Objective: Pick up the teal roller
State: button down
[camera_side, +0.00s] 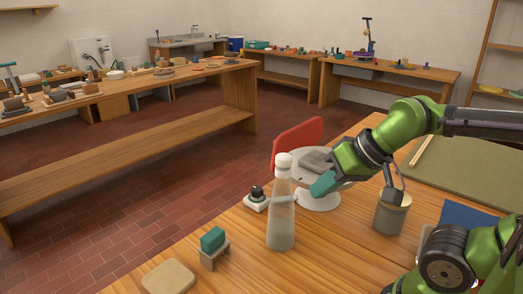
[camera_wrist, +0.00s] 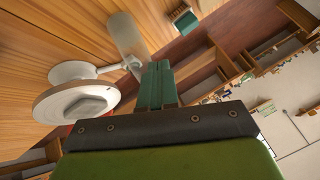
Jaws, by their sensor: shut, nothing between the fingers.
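The teal roller (camera_side: 212,238) looks like a small teal block on a little grey stand (camera_side: 215,258) at the front of the table. In the wrist view the roller (camera_wrist: 186,20) shows at the top, past the bottle. My gripper (camera_side: 325,186) has teal fingers and is shut and empty. It is in the air by the pottery wheel, behind and right of the bottle, well apart from the roller. In the wrist view the shut fingers (camera_wrist: 157,85) are in the middle.
A clear, pale-capped bottle (camera_side: 281,220) stands between my gripper and the roller. A black knob on a base (camera_side: 257,197), a metal can (camera_side: 392,214) and a tan pad (camera_side: 168,277) are nearby.

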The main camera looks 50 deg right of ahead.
jog(key=shift+c, duration=0.6)
grip_release()
jog(key=n+g+h, duration=0.2)
jog(key=n+g, duration=0.3)
jog(key=g, duration=0.2)
send_over(212, 234)
notch_tip(212, 234, down, 2)
notch_tip(212, 234, down, 12)
jog(key=shift+s+r, duration=0.1)
jog(key=shift+r, duration=0.15)
jog(key=shift+f, duration=2.75)
